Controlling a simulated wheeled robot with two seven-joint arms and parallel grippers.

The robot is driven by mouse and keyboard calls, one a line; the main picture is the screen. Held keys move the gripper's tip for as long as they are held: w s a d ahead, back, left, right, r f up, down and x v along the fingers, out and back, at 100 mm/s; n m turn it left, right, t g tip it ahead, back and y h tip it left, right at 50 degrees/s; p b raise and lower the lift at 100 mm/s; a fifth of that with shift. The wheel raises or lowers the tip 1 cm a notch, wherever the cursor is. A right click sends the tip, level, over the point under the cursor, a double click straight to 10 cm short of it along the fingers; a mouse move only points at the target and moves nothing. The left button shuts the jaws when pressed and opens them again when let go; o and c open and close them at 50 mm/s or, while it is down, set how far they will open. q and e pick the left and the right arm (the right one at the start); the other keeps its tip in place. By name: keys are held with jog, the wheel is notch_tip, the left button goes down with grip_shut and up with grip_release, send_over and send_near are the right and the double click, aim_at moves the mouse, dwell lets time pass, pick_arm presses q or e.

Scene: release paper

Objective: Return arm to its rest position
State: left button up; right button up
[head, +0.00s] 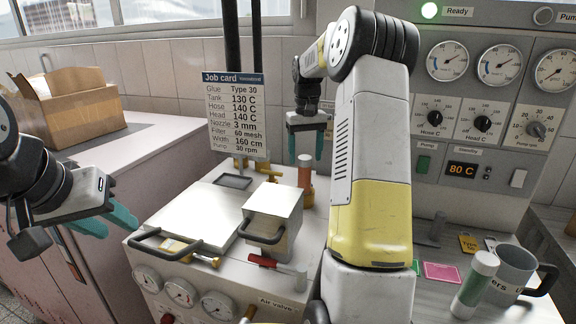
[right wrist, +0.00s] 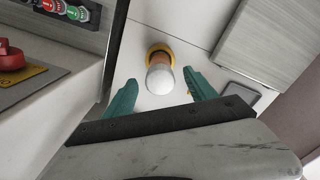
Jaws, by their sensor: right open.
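My right gripper (head: 306,146) hangs open, with its teal fingers pointing down, above the rear of the glue machine in the head view. An orange-brown cylinder (head: 305,172) stands below it. In the right wrist view, the cylinder with a pale rounded top (right wrist: 160,75) shows between the open fingers (right wrist: 159,88), with no visible contact. My left gripper (head: 106,222) is at the left of the head view, in front of the pink cabinet, with its teal fingers apart and nothing between them.
The machine top carries a flat lid (head: 195,215), a raised box (head: 272,212) and a red-handled valve (head: 275,264). A job card (head: 235,115) stands behind. A cardboard box (head: 75,108) is at left; a mug (head: 515,272) and green-labelled bottle (head: 474,286) are at right.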

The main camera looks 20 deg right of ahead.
jog(key=shift+r, duration=0.7)
